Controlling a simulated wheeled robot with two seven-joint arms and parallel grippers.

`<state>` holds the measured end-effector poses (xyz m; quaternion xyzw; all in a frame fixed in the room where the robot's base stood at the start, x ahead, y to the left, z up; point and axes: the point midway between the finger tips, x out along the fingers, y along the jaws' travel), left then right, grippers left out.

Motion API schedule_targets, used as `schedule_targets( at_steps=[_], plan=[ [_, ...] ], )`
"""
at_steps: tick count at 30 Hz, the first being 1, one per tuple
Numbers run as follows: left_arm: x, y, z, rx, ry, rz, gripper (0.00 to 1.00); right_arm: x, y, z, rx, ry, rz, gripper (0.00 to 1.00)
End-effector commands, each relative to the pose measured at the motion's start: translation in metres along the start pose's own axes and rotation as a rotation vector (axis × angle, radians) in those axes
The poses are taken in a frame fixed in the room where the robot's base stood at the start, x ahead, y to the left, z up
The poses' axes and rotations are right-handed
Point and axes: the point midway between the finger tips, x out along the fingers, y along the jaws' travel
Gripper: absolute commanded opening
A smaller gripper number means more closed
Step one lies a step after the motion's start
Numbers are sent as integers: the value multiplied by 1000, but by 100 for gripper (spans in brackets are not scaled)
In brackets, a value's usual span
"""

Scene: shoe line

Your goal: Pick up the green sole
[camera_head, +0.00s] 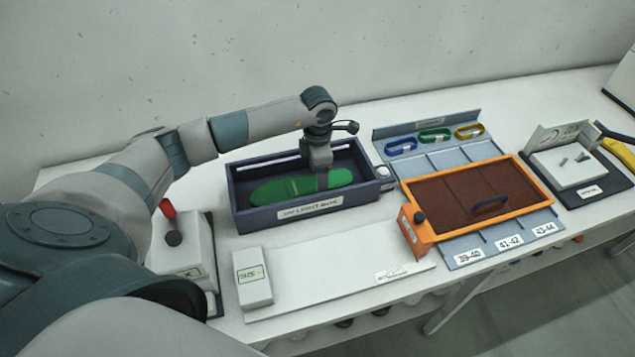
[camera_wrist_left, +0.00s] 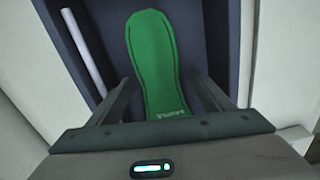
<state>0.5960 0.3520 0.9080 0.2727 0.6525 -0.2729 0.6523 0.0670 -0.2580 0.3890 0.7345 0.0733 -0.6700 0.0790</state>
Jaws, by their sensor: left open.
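The green sole (camera_head: 283,189) lies flat inside a dark blue box (camera_head: 237,206) in the head view. In the left wrist view the green sole (camera_wrist_left: 153,60) runs lengthwise between my two fingers, its near end partly hidden behind the gripper body. My left gripper (camera_head: 322,186) reaches down into the box over the sole's right part. In the left wrist view my left gripper (camera_wrist_left: 160,98) is open, one finger on each side of the sole. I cannot tell how far the fingertips are above the box floor. My right gripper is not in view.
A white tube (camera_wrist_left: 84,50) runs along one inner side of the box. An orange-framed tray (camera_head: 409,232) stands right of the box. A white block (camera_head: 252,278) and a flat white board (camera_head: 340,272) lie in front. A device with a red lever (camera_head: 167,209) stands left.

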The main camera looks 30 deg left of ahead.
Motion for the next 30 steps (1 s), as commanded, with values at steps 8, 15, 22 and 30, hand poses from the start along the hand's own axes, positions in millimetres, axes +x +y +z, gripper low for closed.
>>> schedule_targets(
  at_steps=[8,15,22,30],
  plan=[
    [0,0,0,0,0,0,43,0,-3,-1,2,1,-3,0],
    [-1,0,0,0,-1,1,23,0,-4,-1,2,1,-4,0],
    [-5,1,0,-1,-1,2,23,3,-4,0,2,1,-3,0],
    [-36,2,1,0,-4,4,23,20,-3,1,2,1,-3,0]
  ],
)
